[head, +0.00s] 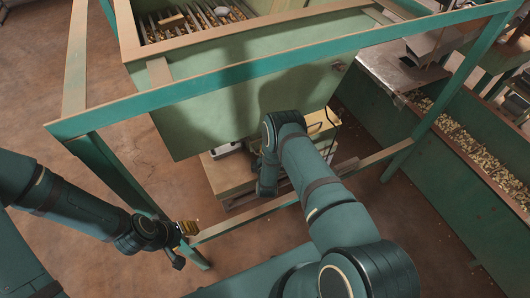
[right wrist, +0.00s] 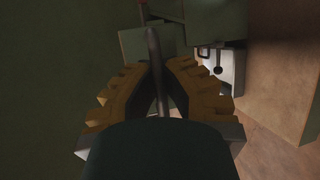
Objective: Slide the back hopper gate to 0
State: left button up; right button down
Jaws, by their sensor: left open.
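A large green hopper (head: 235,85) hangs in a green frame in the head view. My right arm reaches under its lower edge, and its gripper is hidden there. In the right wrist view, the yellow-padded fingers of my right gripper (right wrist: 161,75) stand on either side of a thin grey rod (right wrist: 153,45), which looks like a gate handle. I cannot tell whether they press on it. The gate plate and any scale marks cannot be made out. My left gripper (head: 187,229) is open and empty at lower left, near the frame's lower rail, away from the hopper.
A green frame beam (head: 290,63) crosses in front of the hopper, and a lower rail (head: 270,207) runs near my arms. A wooden box (head: 228,172) stands below the hopper. A long trough of nuts (head: 475,160) lies at right. Brown floor (head: 90,180) is clear at left.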

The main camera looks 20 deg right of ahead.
jog(key=c, duration=1.1)
grip_release()
jog(key=shift+r, duration=0.1)
jog(key=shift+o, duration=0.2)
jog(key=v, duration=1.2)
